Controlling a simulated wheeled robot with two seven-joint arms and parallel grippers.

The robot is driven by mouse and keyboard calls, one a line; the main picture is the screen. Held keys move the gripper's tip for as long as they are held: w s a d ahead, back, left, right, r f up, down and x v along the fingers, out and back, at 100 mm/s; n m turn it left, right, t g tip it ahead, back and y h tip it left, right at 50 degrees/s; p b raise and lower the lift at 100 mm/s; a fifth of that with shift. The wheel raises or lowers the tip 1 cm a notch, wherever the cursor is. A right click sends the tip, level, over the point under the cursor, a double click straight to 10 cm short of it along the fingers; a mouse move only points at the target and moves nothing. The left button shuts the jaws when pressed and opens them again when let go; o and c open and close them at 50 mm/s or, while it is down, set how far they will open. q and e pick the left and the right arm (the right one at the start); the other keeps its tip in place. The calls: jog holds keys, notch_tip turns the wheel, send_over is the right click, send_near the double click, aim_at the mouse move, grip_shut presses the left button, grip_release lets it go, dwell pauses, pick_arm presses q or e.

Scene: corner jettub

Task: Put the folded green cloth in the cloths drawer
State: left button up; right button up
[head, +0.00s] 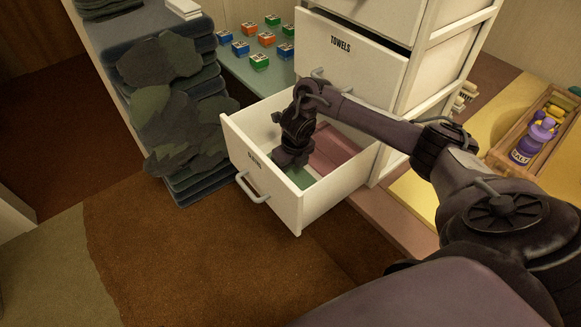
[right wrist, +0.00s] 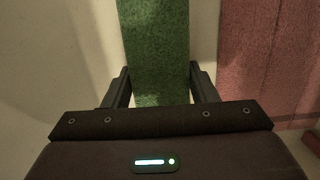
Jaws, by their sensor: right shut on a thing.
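The folded green cloth (right wrist: 155,50) is between the two fingers of my right gripper (right wrist: 160,85) in the right wrist view. The gripper is shut on it. In the head view my right gripper (head: 290,158) reaches down inside the open lower drawer (head: 330,205), and a bit of the green cloth (head: 297,177) shows below it. The drawer is white, with a grey handle and a front label too slanted to read surely. A folded pink cloth (head: 340,150) lies in the drawer to the right of the green one; it also shows in the right wrist view (right wrist: 265,60). My left gripper is not in view.
Several small coloured boxes (head: 259,62) stand behind. A wooden tray (head: 525,150) with bottles is at right.

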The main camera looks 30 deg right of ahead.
aim_at(294, 169)
jog(key=shift+f, duration=0.1)
jog(key=o, duration=1.1)
jog(key=shift+r, duration=0.35)
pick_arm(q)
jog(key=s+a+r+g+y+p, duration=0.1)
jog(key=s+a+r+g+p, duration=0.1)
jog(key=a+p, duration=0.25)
pick_arm(e)
jog(key=r, duration=0.6)
jog(key=s+r, duration=0.1)
jog(key=r, duration=0.2)
jog(key=shift+s+d+r, duration=0.1)
jog(key=shift+r, duration=0.1)
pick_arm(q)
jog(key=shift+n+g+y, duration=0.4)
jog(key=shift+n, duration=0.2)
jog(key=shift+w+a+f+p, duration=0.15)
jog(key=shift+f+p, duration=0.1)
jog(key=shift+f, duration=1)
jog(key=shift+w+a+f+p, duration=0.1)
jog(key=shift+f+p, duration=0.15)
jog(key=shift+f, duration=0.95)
pick_arm(e)
jog(key=shift+s+r, duration=0.15)
jog(key=shift+r, duration=0.4)
jog(key=shift+s+r, duration=0.15)
jog(key=shift+r, duration=0.35)
